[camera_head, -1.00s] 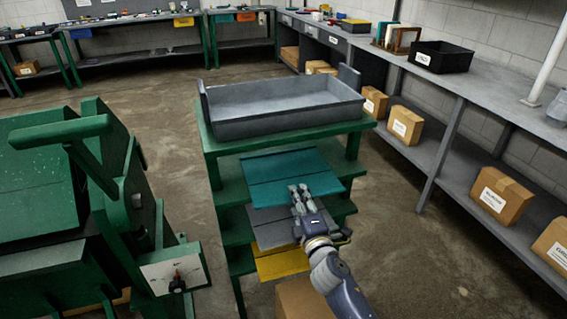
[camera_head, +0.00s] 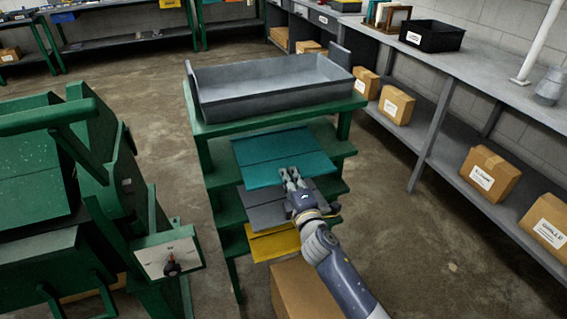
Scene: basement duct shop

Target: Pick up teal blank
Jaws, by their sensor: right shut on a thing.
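The teal blank (camera_head: 283,153) is a flat sheet with a crease line across it, at the upper shelf level of the green rack (camera_head: 215,178). My right gripper (camera_head: 289,174) is at the near edge of the teal blank and is shut on it. The fingertips overlap that edge. A grey blank (camera_head: 262,213) lies on the shelf below, partly hidden by my right gripper. A yellow blank (camera_head: 272,243) lies lower still. My left gripper is not in view.
A grey tray (camera_head: 270,109) sits on top of the rack. A green machine (camera_head: 60,190) stands close on the left. A cardboard box (camera_head: 298,291) is on the floor below my right arm. A long workbench (camera_head: 480,75) with boxes beneath runs along the right.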

